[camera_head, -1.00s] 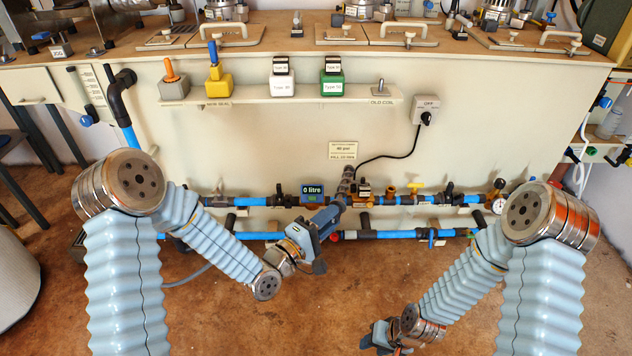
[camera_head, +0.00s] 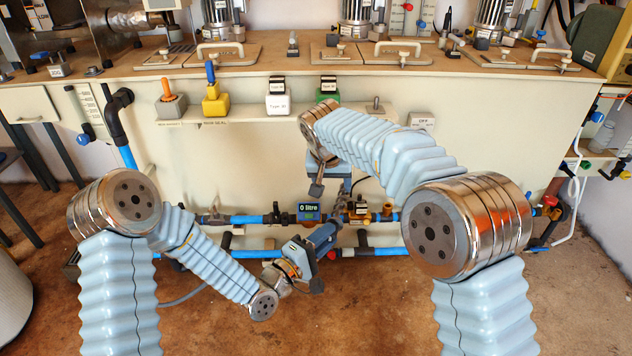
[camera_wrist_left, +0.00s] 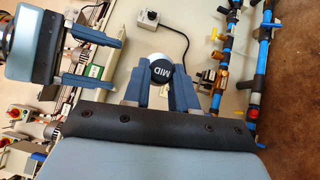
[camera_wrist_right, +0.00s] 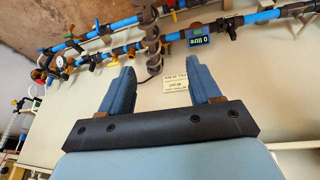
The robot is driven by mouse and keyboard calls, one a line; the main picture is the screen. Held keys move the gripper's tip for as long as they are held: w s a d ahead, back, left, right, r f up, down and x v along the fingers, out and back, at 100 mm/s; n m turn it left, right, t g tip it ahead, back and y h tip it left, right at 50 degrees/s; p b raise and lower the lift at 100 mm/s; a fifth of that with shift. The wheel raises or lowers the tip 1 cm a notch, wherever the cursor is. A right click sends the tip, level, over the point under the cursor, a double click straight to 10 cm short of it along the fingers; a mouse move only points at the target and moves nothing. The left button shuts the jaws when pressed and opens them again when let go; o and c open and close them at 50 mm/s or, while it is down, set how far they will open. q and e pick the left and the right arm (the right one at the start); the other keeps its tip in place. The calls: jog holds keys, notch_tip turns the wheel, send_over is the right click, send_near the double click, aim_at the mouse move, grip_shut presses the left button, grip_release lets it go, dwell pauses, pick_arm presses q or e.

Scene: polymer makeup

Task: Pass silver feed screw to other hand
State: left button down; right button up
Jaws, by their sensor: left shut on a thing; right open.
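The silver feed screw (camera_head: 339,216) is held in my left gripper (camera_head: 324,236), tilted up and away from it in the head view. In the left wrist view, its round end marked MID (camera_wrist_left: 160,70) sits between the shut-on fingers. My right gripper (camera_head: 330,187) is open and empty above the screw, partly hidden by its own arm. It also shows in the left wrist view (camera_wrist_left: 112,62) at upper left, apart from the screw. In the right wrist view, the spiral screw (camera_wrist_right: 150,34) appears beyond and between the open fingers (camera_wrist_right: 160,66).
Blue pipes (camera_head: 250,219) with a 0 litre meter (camera_head: 308,211) and brass valves run across the panel behind the grippers. A shelf (camera_head: 240,112) with coloured blocks juts out above. The brown floor (camera_head: 370,310) in front is clear.

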aim_at(339, 210)
jog(key=s+a+r+h, duration=0.2)
jog(key=s+a+r, duration=0.1)
jog(key=s, duration=0.1)
jog(key=x, duration=1.1)
jog(key=shift+f, duration=0.3)
jog(key=shift+s, duration=0.1)
pick_arm(q)
jog(key=shift+d+r, duration=0.1)
pick_arm(e)
jog(key=shift+a, duration=0.2)
grip_shut()
pick_arm(q)
jog(key=c, duration=0.8)
grip_release()
pick_arm(e)
jog(key=shift+d, duration=0.1)
